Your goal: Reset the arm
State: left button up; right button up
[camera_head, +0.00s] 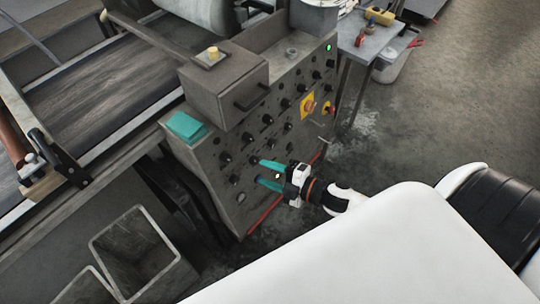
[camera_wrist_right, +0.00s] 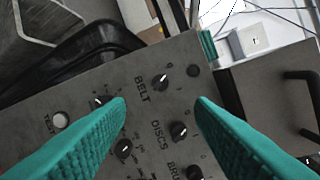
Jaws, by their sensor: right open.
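My right gripper (camera_head: 270,174) has teal fingers and is in front of the grey control panel (camera_head: 208,158), near its lower part. In the right wrist view the same gripper (camera_wrist_right: 160,105) has its two teal fingers wide apart with nothing between them. Beyond them the panel shows black knobs labelled BELT (camera_wrist_right: 160,82) and DISCS (camera_wrist_right: 179,130). Whether a finger touches the panel cannot be told. My white right arm (camera_head: 370,250) comes in from the lower right. My left gripper is not in view.
A conveyor belt (camera_head: 95,90) runs at the upper left. A grey box with a handle (camera_head: 225,92) and a teal pad (camera_head: 186,127) sit on the panel. Open grey bins (camera_head: 140,245) stand at lower left. A table (camera_head: 375,42) stands upper right. The floor at right (camera_head: 450,110) is clear.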

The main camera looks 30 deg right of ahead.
dwell(0.5)
jog(key=s+d+f+m+g+h, duration=0.1)
jog(key=s+d+f+m+h, duration=0.15)
jog(key=f, duration=0.55)
jog(key=s+d+f+m+g+h, duration=0.2)
jog(key=s+f+m, duration=0.15)
jog(key=f, duration=0.45)
jog(key=s+d+f+m+g+h, duration=0.1)
jog(key=s+d+f+m+h, duration=0.25)
jog(key=f, duration=0.55)
jog(key=s+a+f+m+g, duration=0.3)
jog(key=s+f, duration=0.4)
jog(key=s, duration=0.5)
jog(key=s+a+f+m+g, duration=0.3)
jog(key=s+f+m+g, duration=0.2)
jog(key=s, duration=0.6)
notch_tip(320, 180, down, 2)
jog(key=shift+s+g+h, duration=0.3)
jog(key=shift+s+g, duration=0.1)
